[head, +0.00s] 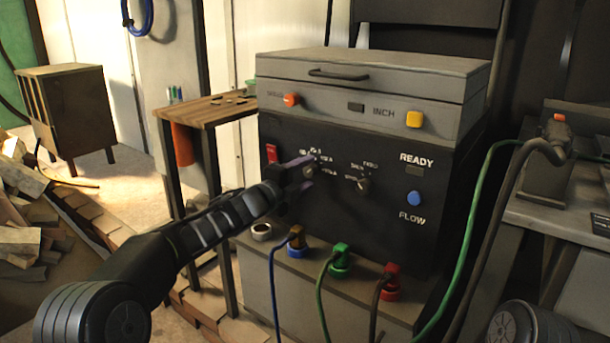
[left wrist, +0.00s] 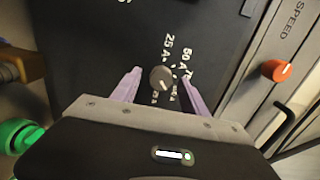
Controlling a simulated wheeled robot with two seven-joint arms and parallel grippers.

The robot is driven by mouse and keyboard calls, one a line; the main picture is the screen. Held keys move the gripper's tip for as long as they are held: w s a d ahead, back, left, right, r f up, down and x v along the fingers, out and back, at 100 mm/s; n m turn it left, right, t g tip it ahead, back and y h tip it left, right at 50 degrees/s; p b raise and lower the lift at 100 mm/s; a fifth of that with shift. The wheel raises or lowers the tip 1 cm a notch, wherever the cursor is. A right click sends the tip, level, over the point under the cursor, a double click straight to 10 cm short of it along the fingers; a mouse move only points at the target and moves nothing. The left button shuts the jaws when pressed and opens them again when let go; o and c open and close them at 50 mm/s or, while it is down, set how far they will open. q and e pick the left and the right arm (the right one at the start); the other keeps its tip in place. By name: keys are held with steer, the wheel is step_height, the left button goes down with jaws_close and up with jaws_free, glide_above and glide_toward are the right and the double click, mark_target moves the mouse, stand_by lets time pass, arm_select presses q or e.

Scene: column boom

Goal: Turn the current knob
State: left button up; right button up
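The current knob (left wrist: 160,79) is a small dark grey dial with a pale pointer line on the black front panel. Amp labels such as 25 A and 50 A ring it. My left gripper (left wrist: 163,73) is open, with one purple finger on each side of the knob. Gaps show between the fingers and the knob, so contact is not evident. In the head view the knob (head: 308,171) shows at the fingertips of the left gripper (head: 300,174), which partly covers its labels. My right gripper is not in view.
A second knob (head: 363,185) sits to the right, and a red switch (head: 272,153) to the upper left. Cable plugs stick out below, including a green one (head: 340,257). The orange speed knob (head: 291,99) is above. A wooden table (head: 205,108) stands left.

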arm_select(q)
steer(key=shift+s+a, duration=0.4)
steer(key=shift+s, duration=0.1)
steer(key=v, duration=0.6)
steer(key=shift+s, duration=0.2)
steer(key=shift+a, duration=0.2)
